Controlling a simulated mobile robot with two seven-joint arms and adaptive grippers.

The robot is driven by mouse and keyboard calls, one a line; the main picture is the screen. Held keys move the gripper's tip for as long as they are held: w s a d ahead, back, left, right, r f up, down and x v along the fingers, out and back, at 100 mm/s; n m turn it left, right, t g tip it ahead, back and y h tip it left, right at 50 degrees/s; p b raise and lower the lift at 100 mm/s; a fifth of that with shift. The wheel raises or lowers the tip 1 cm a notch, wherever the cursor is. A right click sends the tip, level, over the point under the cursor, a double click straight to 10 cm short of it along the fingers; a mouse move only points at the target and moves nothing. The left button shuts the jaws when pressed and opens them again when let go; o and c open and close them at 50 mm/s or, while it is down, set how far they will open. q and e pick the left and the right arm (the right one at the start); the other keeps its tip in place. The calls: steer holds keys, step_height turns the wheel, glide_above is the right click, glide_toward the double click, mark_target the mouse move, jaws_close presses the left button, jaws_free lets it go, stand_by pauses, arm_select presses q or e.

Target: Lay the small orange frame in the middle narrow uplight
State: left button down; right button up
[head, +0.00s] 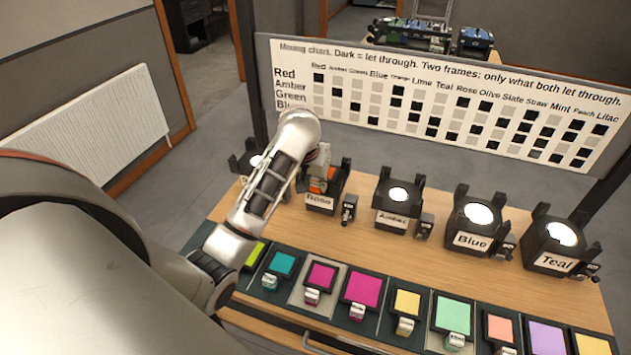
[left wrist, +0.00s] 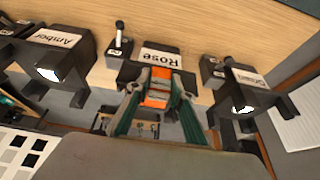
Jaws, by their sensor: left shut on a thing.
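My left gripper (head: 320,172) is shut on the small orange frame (left wrist: 157,98), at the uplight labelled Rose (head: 322,203). In the left wrist view, the orange frame sits between the two green fingers (left wrist: 158,84), over the Rose uplight (left wrist: 160,58). The fingers and frame hide the top of that uplight, so I cannot tell whether the frame touches it. The Rose uplight stands between the Amber uplight (head: 393,214) and the one labelled Green (left wrist: 240,92). My right gripper is not in view.
The Blue (head: 471,240) and Teal (head: 551,260) uplights stand further right. Several coloured frames, including a teal one (head: 282,264) and a magenta one (head: 362,290), lie along the table's front. A mixing chart (head: 440,100) stands behind the row. Bare wood separates frames from uplights.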

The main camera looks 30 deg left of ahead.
arm_select(q)
steer(key=shift+f, duration=0.4)
steer(key=c, duration=1.7)
jaws_free()
